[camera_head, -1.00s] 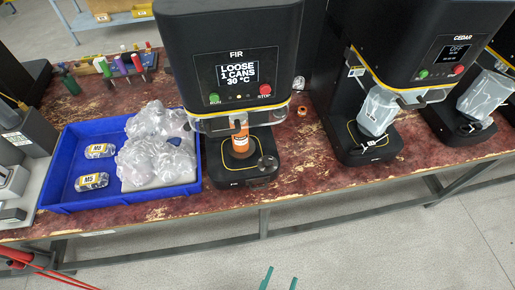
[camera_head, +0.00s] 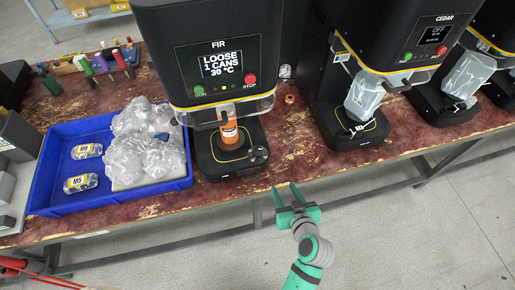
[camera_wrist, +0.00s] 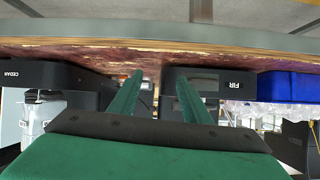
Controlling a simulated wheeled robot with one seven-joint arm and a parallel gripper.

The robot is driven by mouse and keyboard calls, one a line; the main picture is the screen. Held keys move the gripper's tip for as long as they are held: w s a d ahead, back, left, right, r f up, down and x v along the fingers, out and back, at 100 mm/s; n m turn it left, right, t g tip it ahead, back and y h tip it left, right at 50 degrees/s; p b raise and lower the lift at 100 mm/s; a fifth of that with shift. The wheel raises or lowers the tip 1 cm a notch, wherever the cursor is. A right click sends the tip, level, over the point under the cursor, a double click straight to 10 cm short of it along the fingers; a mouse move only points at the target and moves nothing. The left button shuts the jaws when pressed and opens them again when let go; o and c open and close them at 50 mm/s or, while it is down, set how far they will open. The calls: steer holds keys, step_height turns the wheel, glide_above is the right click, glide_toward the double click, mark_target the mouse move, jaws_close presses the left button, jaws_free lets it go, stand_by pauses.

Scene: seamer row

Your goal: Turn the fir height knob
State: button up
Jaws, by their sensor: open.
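The FIR machine (camera_head: 222,45) stands on the bench, its screen reading "LOOSE 1 CANS 30 °C". A small dark knob (camera_head: 259,154), which looks like the height knob, sits at the right front of its base (camera_head: 232,169). An orange can (camera_head: 229,133) stands upright on the base's round plate. My gripper (camera_head: 285,187) is open and empty, in front of the bench edge, right of and nearer than the knob. In the wrist view, which is upside down, the open fingers (camera_wrist: 160,76) point towards the gap between the FIR base (camera_wrist: 210,82) and the CEDAR base (camera_wrist: 55,74). The knob cannot be made out there.
The bench front edge (camera_head: 330,171) lies just beyond my fingers. A blue tray (camera_head: 110,205) with bagged items and labelled packs is left of FIR. The CEDAR machine (camera_head: 395,40), with a bagged item (camera_head: 364,98), is right.

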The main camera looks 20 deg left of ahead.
mark_target(259, 150)
steer(key=w+a+r+n+g+y, duration=0.3)
steer(key=w+a+r+n+y, duration=0.15)
steer(key=r, duration=0.45)
steer(key=shift+n, duration=0.45)
steer(key=x, duration=1.1)
steer(key=shift+w+a+r, duration=0.1)
steer(key=c, duration=1.1)
steer(key=shift+o, duration=0.2)
